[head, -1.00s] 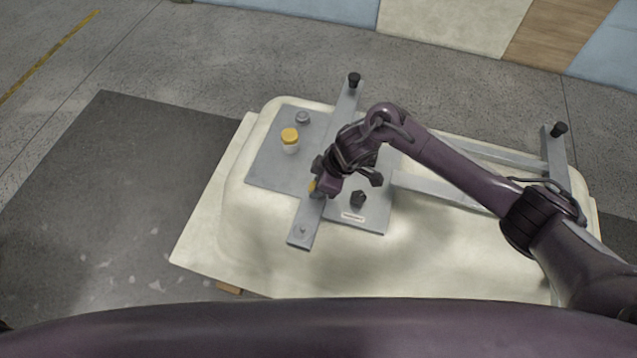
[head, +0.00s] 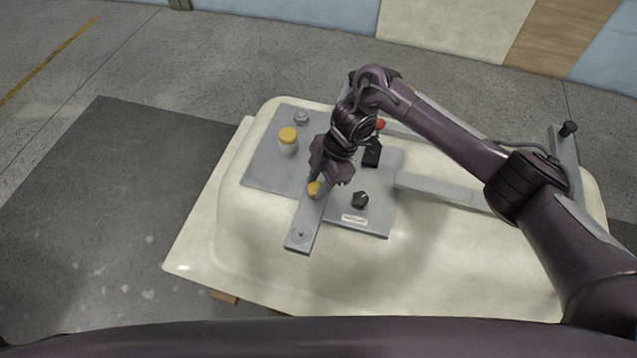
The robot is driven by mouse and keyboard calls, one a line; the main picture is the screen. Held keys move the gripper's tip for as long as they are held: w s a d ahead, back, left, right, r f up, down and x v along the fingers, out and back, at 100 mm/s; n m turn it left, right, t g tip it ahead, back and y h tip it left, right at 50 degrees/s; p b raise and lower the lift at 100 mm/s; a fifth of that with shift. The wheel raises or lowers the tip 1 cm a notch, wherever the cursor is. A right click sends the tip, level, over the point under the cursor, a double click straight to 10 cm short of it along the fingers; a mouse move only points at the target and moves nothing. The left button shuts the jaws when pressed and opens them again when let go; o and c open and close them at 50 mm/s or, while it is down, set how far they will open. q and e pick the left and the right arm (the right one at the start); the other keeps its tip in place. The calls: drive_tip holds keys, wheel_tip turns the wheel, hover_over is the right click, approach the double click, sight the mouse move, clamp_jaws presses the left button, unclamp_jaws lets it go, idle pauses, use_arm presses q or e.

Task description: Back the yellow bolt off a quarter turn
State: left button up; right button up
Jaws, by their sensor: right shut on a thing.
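The yellow bolt (head: 314,190) sits on the flat grey bar that crosses the grey plate (head: 268,170) on top of the cream tub shell. My right gripper (head: 318,183) reaches down from above and is shut on the yellow bolt. Its fingers hide part of the bolt, so the bolt's exact angle is hard to read. My left gripper is not in view.
A pale jar with a yellow cap (head: 288,138) and a grey knob (head: 301,117) stand left of my gripper. A black knob (head: 360,199) is close on its right. A black box (head: 372,154) and a red knob (head: 380,124) stand behind. The front of the shell is clear.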

drive_tip(key=shift+w+r, duration=0.1)
drive_tip(key=shift+w, duration=0.05)
drive_tip(key=o, duration=1)
drive_tip(key=shift+d, duration=0.1)
drive_tip(key=shift+c, duration=0.2)
drive_tip(key=v, duration=0.7)
drive_tip(key=shift+d+r+p, duration=0.15)
drive_tip(key=shift+r+p, duration=0.15)
drive_tip(key=shift+p, duration=0.05)
